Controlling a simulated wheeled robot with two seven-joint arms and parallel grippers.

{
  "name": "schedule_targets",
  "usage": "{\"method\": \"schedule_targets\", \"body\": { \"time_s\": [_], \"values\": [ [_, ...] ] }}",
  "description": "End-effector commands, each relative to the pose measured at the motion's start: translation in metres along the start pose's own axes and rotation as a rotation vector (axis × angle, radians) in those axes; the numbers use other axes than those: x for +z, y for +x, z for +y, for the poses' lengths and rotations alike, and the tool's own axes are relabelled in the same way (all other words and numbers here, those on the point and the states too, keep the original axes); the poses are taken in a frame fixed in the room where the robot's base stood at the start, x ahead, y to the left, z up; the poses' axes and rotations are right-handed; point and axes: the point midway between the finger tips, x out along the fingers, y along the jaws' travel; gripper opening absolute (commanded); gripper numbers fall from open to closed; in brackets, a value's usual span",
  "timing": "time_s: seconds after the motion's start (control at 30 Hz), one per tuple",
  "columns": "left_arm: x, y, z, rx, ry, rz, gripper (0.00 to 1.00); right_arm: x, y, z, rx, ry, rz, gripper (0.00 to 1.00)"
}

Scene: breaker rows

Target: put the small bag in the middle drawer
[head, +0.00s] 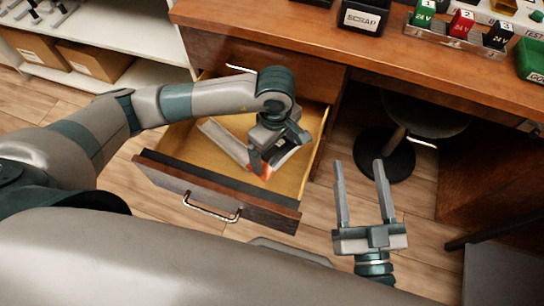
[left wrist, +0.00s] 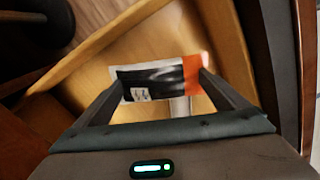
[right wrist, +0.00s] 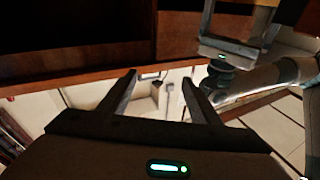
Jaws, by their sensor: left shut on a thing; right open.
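The small bag, dark with a white edge and an orange end, shows between my left fingers in the left wrist view (left wrist: 152,80). In the head view its orange part (head: 266,172) shows under the wrist, the rest partly hidden. My left gripper (head: 264,163) is shut on it, over the open drawer. I cannot tell whether the bag touches the drawer floor. The open drawer (head: 190,193) has a dark front, a metal handle and a yellow wooden inside; a closed drawer front (head: 290,80) is above it. My right gripper (head: 359,168) is open and empty, right of the drawer.
A pale flat strip (head: 222,143) lies in the drawer. The wooden desk (head: 270,25) above carries a SCRAP bin (head: 362,18) and coloured breakers (head: 462,22). A round stool (head: 425,115) stands under it. A white shelf (head: 150,40) is at the left.

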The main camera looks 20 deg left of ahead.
Motion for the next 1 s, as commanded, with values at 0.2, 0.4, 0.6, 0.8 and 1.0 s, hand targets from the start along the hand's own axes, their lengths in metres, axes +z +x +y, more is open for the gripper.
{"method": "schedule_targets", "body": {
  "time_s": [0.2,0.4,0.6,0.8,1.0],
  "values": [
    [0.000,0.018,0.000,0.000,0.001,-0.001,0.70,-0.010,-0.001,-0.003,-0.006,-0.002,0.057,0.57],
    [0.000,0.018,0.000,0.001,0.001,-0.001,0.70,-0.011,-0.001,-0.003,-0.005,-0.002,0.058,0.57],
    [0.000,0.027,0.000,-0.001,0.001,0.000,0.70,-0.013,-0.002,-0.004,-0.007,-0.003,0.078,0.57],
    [0.001,0.050,-0.001,-0.001,0.000,0.000,0.70,-0.027,-0.005,-0.009,-0.015,-0.005,0.160,0.57],
    [0.001,0.055,0.000,0.002,0.003,-0.001,0.70,-0.033,-0.006,-0.010,-0.017,-0.006,0.186,0.57]
  ]
}}
